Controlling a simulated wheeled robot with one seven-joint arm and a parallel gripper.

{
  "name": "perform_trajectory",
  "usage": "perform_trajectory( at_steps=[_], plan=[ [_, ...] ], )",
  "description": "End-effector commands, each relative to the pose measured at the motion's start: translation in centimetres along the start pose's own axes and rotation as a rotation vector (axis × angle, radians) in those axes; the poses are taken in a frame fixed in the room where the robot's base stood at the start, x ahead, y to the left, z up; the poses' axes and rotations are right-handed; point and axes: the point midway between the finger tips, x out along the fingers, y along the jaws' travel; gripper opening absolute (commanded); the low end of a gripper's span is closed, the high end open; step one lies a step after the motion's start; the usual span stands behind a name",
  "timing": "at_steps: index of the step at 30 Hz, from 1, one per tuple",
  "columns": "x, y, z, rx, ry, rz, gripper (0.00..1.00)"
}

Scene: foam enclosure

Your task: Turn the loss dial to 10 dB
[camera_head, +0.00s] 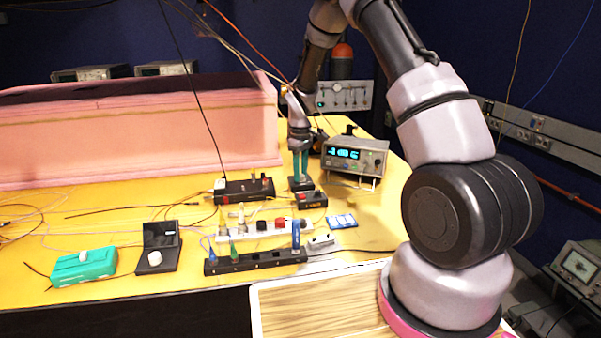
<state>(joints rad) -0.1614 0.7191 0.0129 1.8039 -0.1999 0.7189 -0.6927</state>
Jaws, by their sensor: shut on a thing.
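My gripper (300,166) points straight down at the back middle of the yellow table, its teal fingers shut on a dark knob (300,184). The knob seems to be on or just behind a small black box (313,201) with a reddish display, which I take for the loss dial's box. The dial's scale and markings are too small to read. A grey meter (355,156) to the right of my gripper shows glowing cyan digits, perhaps "-10.6", but I cannot tell for sure.
A black box (245,190) stands close to the left of my gripper. In front lie a white strip (262,231) and a black strip (256,262) with connectors. Pink foam (130,143) stands behind; thin cables hang overhead.

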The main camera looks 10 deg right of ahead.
Motion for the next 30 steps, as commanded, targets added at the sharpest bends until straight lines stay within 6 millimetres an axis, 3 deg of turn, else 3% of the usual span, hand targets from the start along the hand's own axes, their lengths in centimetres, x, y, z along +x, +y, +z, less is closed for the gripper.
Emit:
perform_trajectory(
  at_steps=[30],
  plan=[
    [-0.07,0.12,0.01,0.923,0.001,0.001,0.00]
  ],
)
